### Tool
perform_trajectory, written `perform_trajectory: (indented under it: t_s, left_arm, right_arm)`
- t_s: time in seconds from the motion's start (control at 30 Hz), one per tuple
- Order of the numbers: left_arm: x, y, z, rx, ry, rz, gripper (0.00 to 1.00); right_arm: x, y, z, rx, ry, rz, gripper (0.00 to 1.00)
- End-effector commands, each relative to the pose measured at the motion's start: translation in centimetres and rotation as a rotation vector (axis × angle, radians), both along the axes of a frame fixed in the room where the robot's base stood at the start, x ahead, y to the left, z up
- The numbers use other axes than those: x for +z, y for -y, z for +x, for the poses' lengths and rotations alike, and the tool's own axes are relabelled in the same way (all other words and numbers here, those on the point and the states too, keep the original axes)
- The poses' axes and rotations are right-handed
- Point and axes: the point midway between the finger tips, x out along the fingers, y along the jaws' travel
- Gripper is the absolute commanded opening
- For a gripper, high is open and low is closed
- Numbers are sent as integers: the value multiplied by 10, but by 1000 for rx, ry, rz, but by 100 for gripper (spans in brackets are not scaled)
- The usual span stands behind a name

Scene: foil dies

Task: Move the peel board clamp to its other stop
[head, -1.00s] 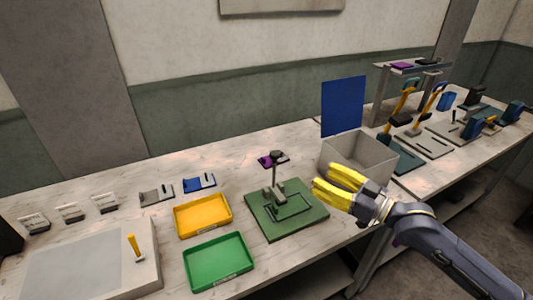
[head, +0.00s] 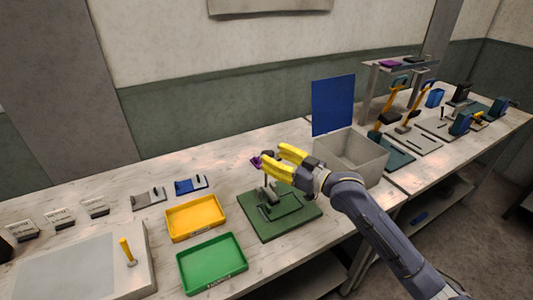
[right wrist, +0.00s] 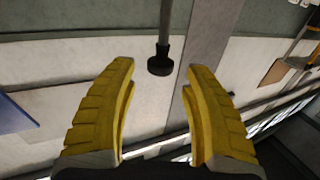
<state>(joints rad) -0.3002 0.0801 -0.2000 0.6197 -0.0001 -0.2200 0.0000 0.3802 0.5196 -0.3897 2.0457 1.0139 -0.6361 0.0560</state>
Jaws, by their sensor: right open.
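A green board (head: 255,226) on the bench carries a grey clamp-like fixture (head: 268,195) with an upright rod topped by a dark knob. I take this to be the peel board clamp. My right gripper (head: 271,156) is open at the height of the rod's top, its yellow fingers pointing left. In the right wrist view, the dark knob (right wrist: 160,66) shows between the two open fingertips (right wrist: 160,75), with no visible contact on either side. In the head view the fingers partly hide the knob. My left gripper is not in view.
A yellow tray (head: 168,217) and a green tray (head: 183,272) lie left of the board. A grey open bin (head: 365,165) stands close behind my right arm, with a blue panel (head: 333,105) behind it. A pale board with a yellow handle (head: 126,249) sits at far left.

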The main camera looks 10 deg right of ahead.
Motion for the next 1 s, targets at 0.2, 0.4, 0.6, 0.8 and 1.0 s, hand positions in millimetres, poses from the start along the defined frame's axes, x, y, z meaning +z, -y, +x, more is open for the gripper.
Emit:
perform_trajectory:
  t_s: [0.2,0.4,0.6,0.8,1.0]
  left_arm:
    - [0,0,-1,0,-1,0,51]
    - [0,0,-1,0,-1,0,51]
    - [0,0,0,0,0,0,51]
    - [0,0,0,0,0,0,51]
    - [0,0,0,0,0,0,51]
  right_arm:
    - [1,-14,17,0,1,2,49]
    - [0,-20,23,0,0,0,49]
    - [0,-20,23,0,0,0,49]
    - [0,-20,23,0,0,0,44]
    - [0,-20,23,0,0,0,20]
